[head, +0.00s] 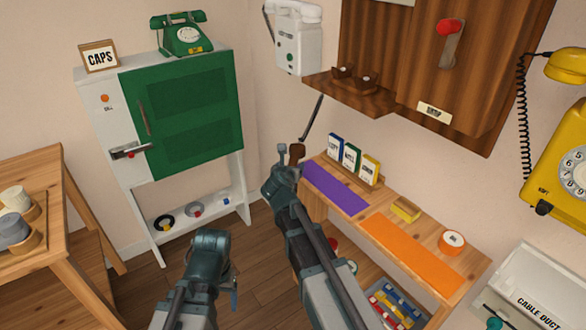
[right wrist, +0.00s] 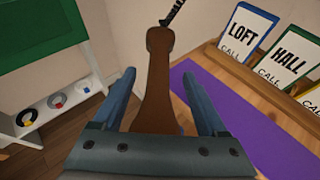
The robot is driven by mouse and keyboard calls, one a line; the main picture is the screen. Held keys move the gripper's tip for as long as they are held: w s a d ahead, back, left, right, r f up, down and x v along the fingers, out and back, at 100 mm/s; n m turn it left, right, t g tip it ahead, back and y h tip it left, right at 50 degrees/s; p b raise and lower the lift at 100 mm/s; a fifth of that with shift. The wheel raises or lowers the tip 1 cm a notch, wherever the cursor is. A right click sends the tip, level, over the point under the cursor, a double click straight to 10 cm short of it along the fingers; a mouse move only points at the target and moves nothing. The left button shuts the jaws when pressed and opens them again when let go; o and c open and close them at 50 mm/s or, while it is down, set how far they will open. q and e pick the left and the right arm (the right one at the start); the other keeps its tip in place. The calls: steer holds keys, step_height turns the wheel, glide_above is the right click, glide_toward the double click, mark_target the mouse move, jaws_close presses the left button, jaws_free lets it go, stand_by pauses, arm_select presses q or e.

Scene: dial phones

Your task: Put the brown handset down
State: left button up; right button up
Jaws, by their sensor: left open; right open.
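The brown handset (head: 297,153) shows in the head view beside the left end of the purple mat (head: 334,188), with a dark cord (head: 311,118) running up from it. In the right wrist view the handset (right wrist: 157,80) lies lengthwise between the two fingers of my right gripper (right wrist: 160,100). Those fingers are open, with a gap visible on each side of the handset. In the head view my right gripper (head: 287,158) partly hides it. I cannot tell whether the handset touches the shelf. My left gripper (head: 211,245) is open and low over the floor; its fingers are mostly hidden.
The wooden wall phone (head: 400,60) has a ledge above the shelf. An orange mat (head: 411,254), yellow block (head: 405,210) and tape roll (head: 452,242) share the shelf. Upright cards (head: 352,160) stand behind the purple mat. The green cabinet (head: 185,105) is at the left.

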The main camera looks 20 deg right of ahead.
mark_target(293, 161)
steer(key=b+x, duration=0.1)
steer(key=x, duration=0.2)
steer(key=shift+w, duration=0.25)
steer(key=shift+s, duration=0.1)
jaws_close()
